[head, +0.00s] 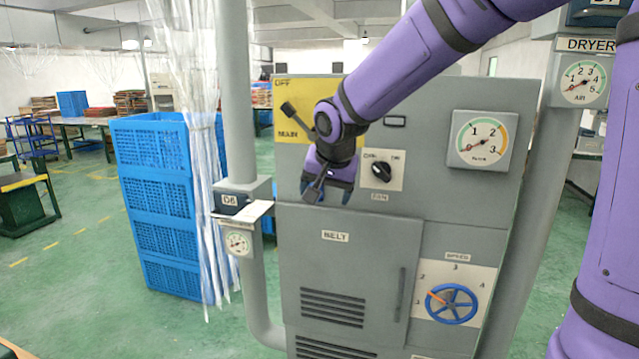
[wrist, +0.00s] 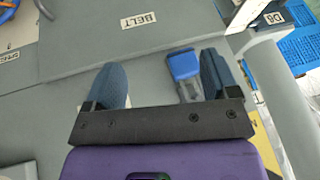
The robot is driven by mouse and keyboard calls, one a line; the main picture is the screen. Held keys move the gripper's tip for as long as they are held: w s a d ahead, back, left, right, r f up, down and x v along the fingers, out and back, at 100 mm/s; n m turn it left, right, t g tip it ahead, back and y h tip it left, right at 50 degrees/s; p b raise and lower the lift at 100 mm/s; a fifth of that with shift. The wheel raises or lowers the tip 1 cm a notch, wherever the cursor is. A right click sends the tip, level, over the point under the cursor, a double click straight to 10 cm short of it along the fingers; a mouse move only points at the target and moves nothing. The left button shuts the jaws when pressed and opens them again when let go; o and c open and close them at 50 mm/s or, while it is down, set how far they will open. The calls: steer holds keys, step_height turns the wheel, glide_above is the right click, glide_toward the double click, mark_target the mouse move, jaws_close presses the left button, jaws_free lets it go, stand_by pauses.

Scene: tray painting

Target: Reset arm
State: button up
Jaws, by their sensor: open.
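My gripper (head: 330,193) hangs in front of the grey machine cabinet (head: 480,215), by the lower part of the yellow OFF/MAIN plate (head: 300,90) and above the BELT door (head: 345,262). In the wrist view my gripper (wrist: 160,62) is open, its two blue fingers wide apart. A blue-ended handle on a pale shaft (wrist: 183,65) shows between the fingers, close to the right one. I cannot tell whether they touch. My arm and gripper cover part of the yellow plate in the head view, and the handle cannot be made out clearly there.
A black knob (head: 381,171) sits right of my gripper, with a round gauge (head: 479,140) further right. A blue SPEED handwheel (head: 452,304) is low on the cabinet. A grey post (head: 236,90) with a D8 box and stacked blue crates (head: 160,235) stand left.

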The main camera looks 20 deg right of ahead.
steer(key=s+d+r+n, duration=0.1)
steer(key=s+d+n, duration=0.1)
steer(key=s, duration=0.7)
steer(key=s+d+r+n, duration=0.2)
steer(key=s, duration=0.8)
steer(key=s+d+r+n, duration=0.1)
steer(key=s+d, duration=0.2)
steer(key=s, duration=0.6)
steer(key=shift+s+r+n, duration=0.3)
steer(key=shift+r+n, duration=0.05)
steer(key=shift+n, duration=0.05)
